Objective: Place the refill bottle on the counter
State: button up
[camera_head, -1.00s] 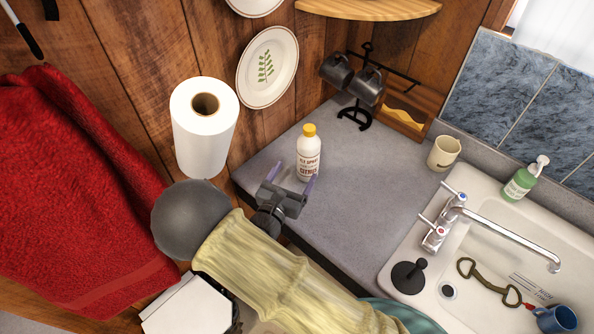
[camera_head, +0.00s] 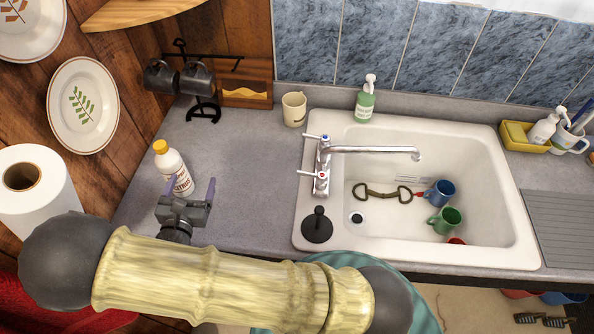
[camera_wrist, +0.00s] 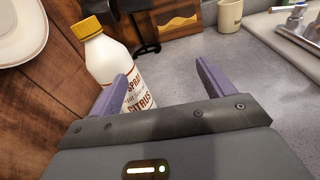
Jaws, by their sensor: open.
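A white bottle with a yellow cap and a citrus label (camera_head: 173,168) stands upright on the grey counter (camera_head: 245,190), near the wooden wall; I take it as the refill bottle. My gripper (camera_head: 192,186) is open and empty, just in front of the bottle and slightly to its right. In the wrist view the bottle (camera_wrist: 108,58) stands beyond my gripper (camera_wrist: 164,66), mostly left of the gap between the fingers. The left finger hides part of its lower body. I cannot tell whether that finger touches it.
A paper towel roll (camera_head: 40,190) stands at left. Dark mugs (camera_head: 194,80) hang on a rack behind the bottle. A cream cup (camera_head: 294,109) and green soap bottle (camera_head: 364,102) stand by the sink (camera_head: 480,200). The counter between bottle and sink is clear.

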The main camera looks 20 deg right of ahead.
jog(key=s+d+r+m+g+h, duration=0.1)
jog(key=s+d+m+g+h, duration=0.15)
jog(key=d+m+g, duration=0.75)
jog(key=s+d+r+m+g+h, duration=0.1)
jog(key=s+d+m+g, duration=0.4)
jog(key=d, duration=0.8)
jog(key=s+d+r+m+y, duration=0.1)
jog(key=d+r+m+y, duration=0.1)
jog(key=m, duration=0.6)
jog(key=s+d+r+m+t+y, duration=0.1)
jog(key=s+d+r+m+y, duration=0.1)
jog(key=m+y, duration=0.4)
notch_tip(320, 180, up, 3)
jog(key=d+m, duration=0.1)
jog(key=m, duration=0.1)
jog(key=shift+m, duration=0.3)
jog(key=shift+f+y, duration=0.1)
jog(key=shift+y, duration=0.15)
